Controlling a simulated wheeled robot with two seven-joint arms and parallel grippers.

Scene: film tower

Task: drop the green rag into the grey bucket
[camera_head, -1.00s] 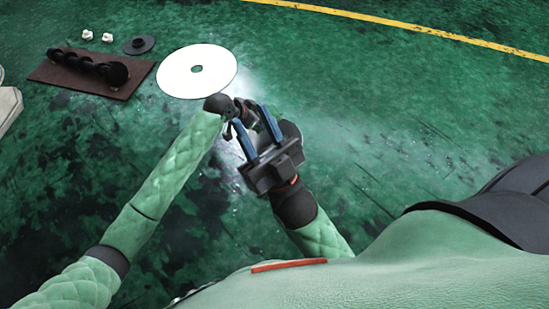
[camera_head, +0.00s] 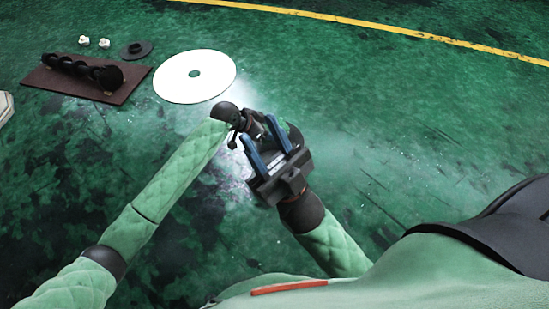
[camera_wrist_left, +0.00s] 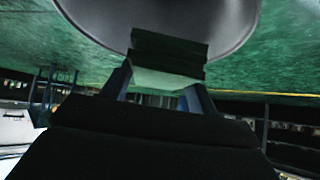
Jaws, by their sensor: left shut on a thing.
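In the left wrist view my left gripper (camera_wrist_left: 158,82) is shut on the green rag (camera_wrist_left: 168,48), a folded dark green piece with a paler face between the blue fingers. A smooth grey, round-edged thing (camera_wrist_left: 222,20) fills the top of that view just beyond the rag; it looks like the grey bucket, but only part shows. I cannot tell whether rag and bucket touch. In the head view my right gripper (camera_head: 257,128) has its blue fingers apart, near the end of my left arm. My left gripper's fingers and the bucket cannot be made out there.
A white disc (camera_head: 215,80) with a centre hole lies on the worn green floor. Left of it are a brown board (camera_head: 115,91) bearing a dark knobbed thing (camera_head: 80,67), a small black disc (camera_head: 136,50) and two small white pieces (camera_head: 95,42). The floor at right is clear.

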